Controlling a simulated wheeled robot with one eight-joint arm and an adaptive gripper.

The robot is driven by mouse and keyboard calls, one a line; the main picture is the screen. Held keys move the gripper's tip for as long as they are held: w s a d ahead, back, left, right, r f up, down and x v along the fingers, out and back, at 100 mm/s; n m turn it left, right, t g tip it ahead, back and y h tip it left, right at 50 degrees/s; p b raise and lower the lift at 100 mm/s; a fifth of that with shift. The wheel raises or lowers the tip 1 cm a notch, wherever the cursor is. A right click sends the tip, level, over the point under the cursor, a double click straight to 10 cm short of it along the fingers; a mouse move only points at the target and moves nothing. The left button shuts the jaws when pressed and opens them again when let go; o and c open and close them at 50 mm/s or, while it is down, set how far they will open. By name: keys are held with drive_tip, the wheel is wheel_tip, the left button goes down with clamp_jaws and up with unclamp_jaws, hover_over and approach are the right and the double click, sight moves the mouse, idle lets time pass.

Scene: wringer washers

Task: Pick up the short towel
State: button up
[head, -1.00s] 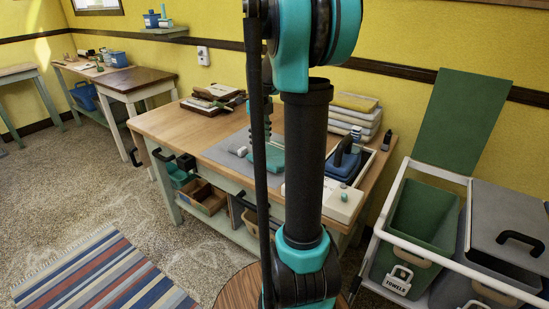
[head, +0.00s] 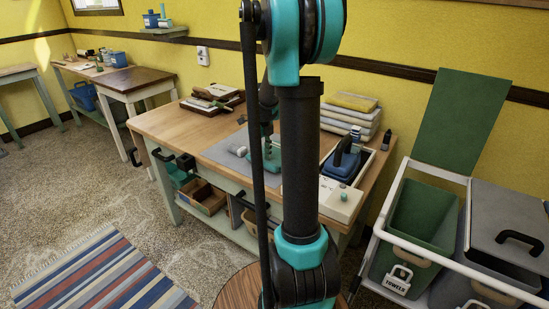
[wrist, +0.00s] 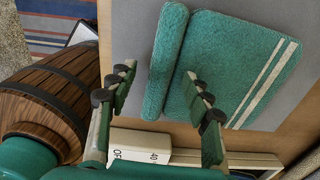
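A teal towel (wrist: 245,65) with pale stripes near one edge lies on a grey mat (wrist: 125,25) in the wrist view. A narrow thick teal fold or roll (wrist: 166,60) lies along its left side; I cannot tell whether it is part of the same towel. My gripper (wrist: 160,78) is open, one finger left of the narrow piece and the other over the striped part. I cannot tell if the fingers touch the cloth. In the head view the teal cloth (head: 272,163) is mostly hidden by my arm.
The wooden table (head: 170,122) also holds a blue iron (head: 342,163), a white box with a knob (head: 338,200) and stacked folded cloths (head: 350,112). A dark stack (head: 212,102) lies at its back left. A cart with a green towels bin (head: 420,215) stands right.

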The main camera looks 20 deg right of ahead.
clamp_jaws()
drive_tip(key=shift+r, duration=0.1)
